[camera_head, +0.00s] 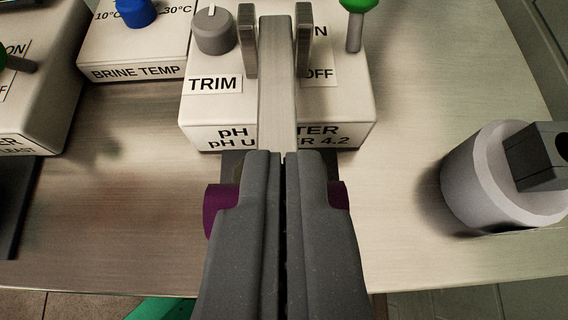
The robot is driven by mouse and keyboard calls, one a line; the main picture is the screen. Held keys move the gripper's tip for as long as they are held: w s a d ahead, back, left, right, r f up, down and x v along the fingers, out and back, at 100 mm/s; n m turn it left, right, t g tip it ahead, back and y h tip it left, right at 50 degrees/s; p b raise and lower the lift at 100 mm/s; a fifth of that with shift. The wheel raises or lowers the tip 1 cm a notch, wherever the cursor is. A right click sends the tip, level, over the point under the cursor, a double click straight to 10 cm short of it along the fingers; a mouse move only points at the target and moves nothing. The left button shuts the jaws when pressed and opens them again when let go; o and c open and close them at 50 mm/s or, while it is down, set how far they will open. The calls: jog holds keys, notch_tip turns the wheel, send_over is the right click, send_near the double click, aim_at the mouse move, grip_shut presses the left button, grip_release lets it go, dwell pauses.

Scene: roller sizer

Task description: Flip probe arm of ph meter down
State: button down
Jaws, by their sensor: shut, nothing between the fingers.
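The pH meter (192,110) is a cream box at the top middle, with a TRIM knob (212,32), an ON/OFF switch with a green tip (356,20) and a front label partly covered. Its probe arm (277,95) is a flat grey bar between two upright brackets, running over the box top toward me. The near end of the bar is hidden by my gripper. A dark block (232,165) and a purple piece (218,208) show behind the fingers; I cannot tell how they join the bar. My gripper (284,156) is shut and empty, its tips at the bar's near part. Contact is unclear.
A brine temp box (135,72) with a blue knob and another switch box (45,105) stand at the left. A grey cylinder with a dark handle (490,180) stands at the right. The metal bench (120,220) is clear between them; its front edge is near.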

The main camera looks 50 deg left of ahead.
jog(key=p+v, duration=0.2)
jog(key=v, duration=1.1)
jog(key=shift+s+d, duration=0.2)
jog(key=shift+d, duration=0.05)
jog(key=shift+r, duration=0.2)
